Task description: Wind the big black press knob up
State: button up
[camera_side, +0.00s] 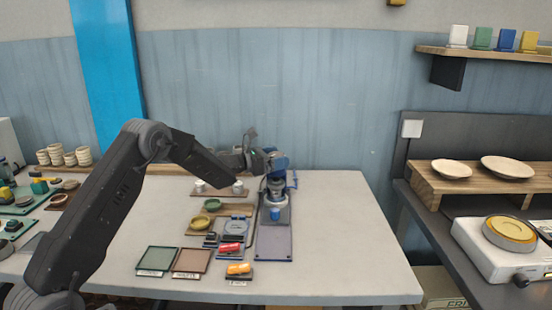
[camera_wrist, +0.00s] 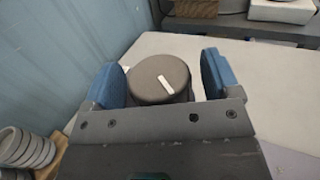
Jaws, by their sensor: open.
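The big knob (camera_wrist: 150,85) is a dark grey-black round cap with a white mark on its top, seen in the wrist view. My gripper (camera_wrist: 163,74) is open, with one blue finger pad on each side of the knob. A gap shows beside the right pad; whether the left pad touches cannot be told. In the side view my gripper (camera_side: 274,162) is at the top of the press (camera_side: 277,197), which stands at the back of a grey-violet base plate (camera_side: 274,243). The knob is hard to make out there behind the gripper.
Two flat trays (camera_side: 157,259) lie at the front. The table (camera_side: 345,235) is clear on the right. A blue wall strip (camera_side: 107,70) stands behind my arm.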

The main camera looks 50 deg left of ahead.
jog(key=shift+c, duration=0.4)
jog(key=c, duration=0.8)
jog(key=shift+d+r+n+y, duration=0.1)
jog(key=shift+n+y, duration=0.4)
jog(key=shift+y, duration=0.3)
jog(key=shift+c, duration=0.2)
jog(key=shift+n+t+y, duration=0.5)
jog(key=shift+n+y, duration=0.6)
jog(key=shift+y, duration=0.6)
jog(key=o, duration=0.9)
jog(key=shift+s, duration=0.1)
jog(key=s, duration=0.4)
jog(key=s+a, duration=0.1)
jog(key=s, duration=0.8)
jog(key=shift+s+a, duration=0.15)
jog(key=shift+s, duration=0.15)
